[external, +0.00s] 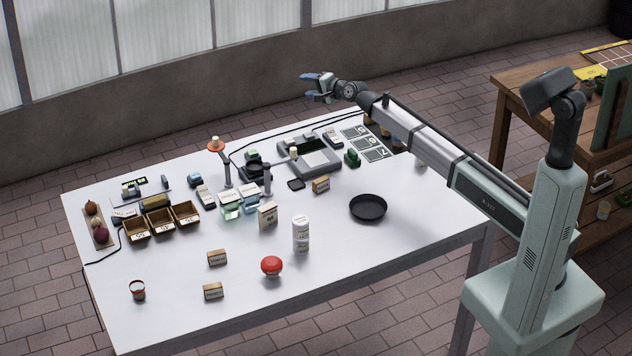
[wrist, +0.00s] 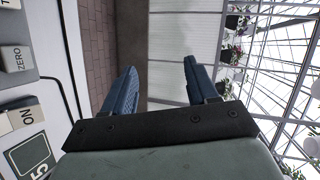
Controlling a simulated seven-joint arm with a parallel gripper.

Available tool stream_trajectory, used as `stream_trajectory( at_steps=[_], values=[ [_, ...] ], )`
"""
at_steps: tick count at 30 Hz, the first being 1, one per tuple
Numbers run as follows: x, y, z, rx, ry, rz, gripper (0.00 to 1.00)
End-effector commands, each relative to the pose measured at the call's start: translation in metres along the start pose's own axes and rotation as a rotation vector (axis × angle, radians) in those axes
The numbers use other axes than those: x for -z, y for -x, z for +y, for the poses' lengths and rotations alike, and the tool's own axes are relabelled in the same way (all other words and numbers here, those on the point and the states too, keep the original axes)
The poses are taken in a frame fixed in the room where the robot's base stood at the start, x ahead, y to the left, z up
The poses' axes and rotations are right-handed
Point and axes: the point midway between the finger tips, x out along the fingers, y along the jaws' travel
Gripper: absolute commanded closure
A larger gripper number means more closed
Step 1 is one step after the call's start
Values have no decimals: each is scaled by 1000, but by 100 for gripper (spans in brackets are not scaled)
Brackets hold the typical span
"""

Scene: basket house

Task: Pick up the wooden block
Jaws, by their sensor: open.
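Several small tan blocks or boxes with white labels are on the white table: one (external: 217,258) and another (external: 213,291) near the front, one (external: 321,184) near the middle, and a taller one (external: 267,215) left of the white canister. I cannot tell which is the wooden block. My gripper (external: 308,86) is open and empty, high beyond the table's back edge, far from all of these. In the wrist view, its blue fingers (wrist: 160,68) are spread with nothing between them, and no tan block shows.
The white table (external: 370,265) holds a black pan (external: 368,207), a white canister (external: 301,233), a red round object (external: 271,266), three open wooden bins (external: 161,231) and a scale (external: 309,157). A wooden bench (external: 520,82) stands at right.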

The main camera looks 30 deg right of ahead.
Motion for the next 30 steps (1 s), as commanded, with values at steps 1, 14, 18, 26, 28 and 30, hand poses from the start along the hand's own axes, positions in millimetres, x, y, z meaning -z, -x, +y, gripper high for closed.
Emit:
stream_trajectory(
  at_steps=[1,14,18,26,28,30],
  values=[
    [14,3,1,-2,-5,17,42],
    [49,22,21,-166,-74,33,42],
    [29,26,29,-248,-100,2,42],
    [-32,42,47,-470,-154,-70,42],
    [-56,52,53,-562,-171,-87,42],
    [-81,66,60,-668,-192,-99,42]
  ],
)
